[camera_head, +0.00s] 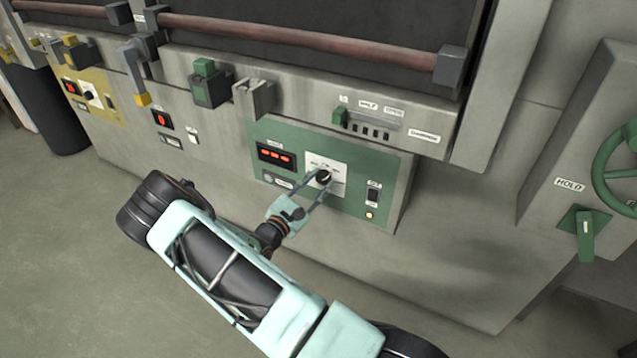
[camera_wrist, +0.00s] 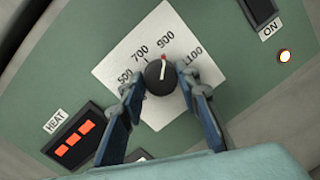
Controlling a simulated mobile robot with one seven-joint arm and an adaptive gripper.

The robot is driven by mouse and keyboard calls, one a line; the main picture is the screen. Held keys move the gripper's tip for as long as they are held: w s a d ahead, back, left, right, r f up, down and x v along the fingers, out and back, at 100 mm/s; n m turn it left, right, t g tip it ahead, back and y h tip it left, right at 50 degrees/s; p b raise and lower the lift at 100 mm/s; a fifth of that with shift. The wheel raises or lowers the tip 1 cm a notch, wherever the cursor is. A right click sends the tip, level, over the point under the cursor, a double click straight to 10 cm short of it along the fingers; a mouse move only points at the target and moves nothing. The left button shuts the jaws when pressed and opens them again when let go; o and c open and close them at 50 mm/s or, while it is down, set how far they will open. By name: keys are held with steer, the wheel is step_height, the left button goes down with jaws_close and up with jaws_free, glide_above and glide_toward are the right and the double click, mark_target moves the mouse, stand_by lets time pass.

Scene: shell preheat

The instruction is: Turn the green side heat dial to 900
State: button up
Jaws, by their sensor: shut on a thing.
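The green side heat dial is a round black knob (camera_head: 324,176) on a white scale plate set in a green panel (camera_head: 262,131). In the wrist view the knob (camera_wrist: 157,78) has a white pointer line with a red tip. The pointer aims at or very near the 900 mark. The labels 500, 700, 900 and 1100 show around it. My gripper (camera_head: 319,180) reaches the knob from the front, its two fingers on either side of it. In the wrist view my gripper (camera_wrist: 162,83) is shut on the knob. The lower part of the scale is partly hidden.
A HEAT display (camera_wrist: 75,145) with red lit blocks sits left of the dial. A dark switch (camera_head: 373,195) and a small lit lamp (camera_head: 369,215) are on the right. A ledge with a green slider (camera_head: 339,116) juts out above the panel. The floor at left is clear.

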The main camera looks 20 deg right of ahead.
steer(key=o, duration=1.2)
steer(key=shift+c, duration=0.2)
steer(key=r+v, duration=0.1)
steer(key=v, duration=1.1)
steer(key=shift+f, duration=0.4)
